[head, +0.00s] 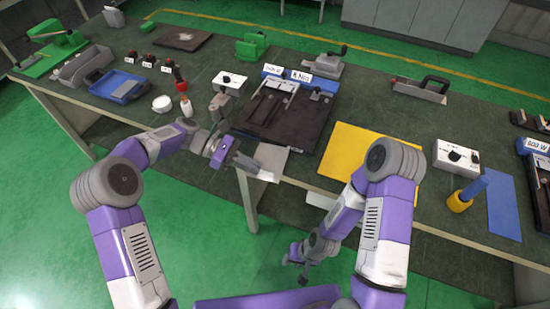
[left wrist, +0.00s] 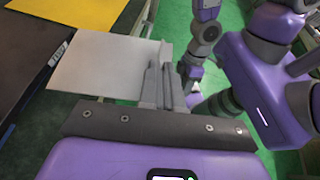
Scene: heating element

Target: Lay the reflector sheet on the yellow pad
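The reflector sheet (head: 271,157) is a thin, pale grey plate at the table's front edge, left of the yellow pad. My left gripper (head: 256,170) holds it by its near edge. In the left wrist view the sheet (left wrist: 100,62) extends left from the closed fingers (left wrist: 162,80), partly over the table edge and partly over the floor. The yellow pad (head: 350,150) lies flat on the table, its right part hidden by my right arm; its corner shows in the left wrist view (left wrist: 75,10). My right gripper (head: 302,278) hangs low in front of the table, apart from everything.
A dark tray fixture (head: 285,125) with metal parts sits left of the pad. A white cup (head: 161,104) and small bottle are on the left.

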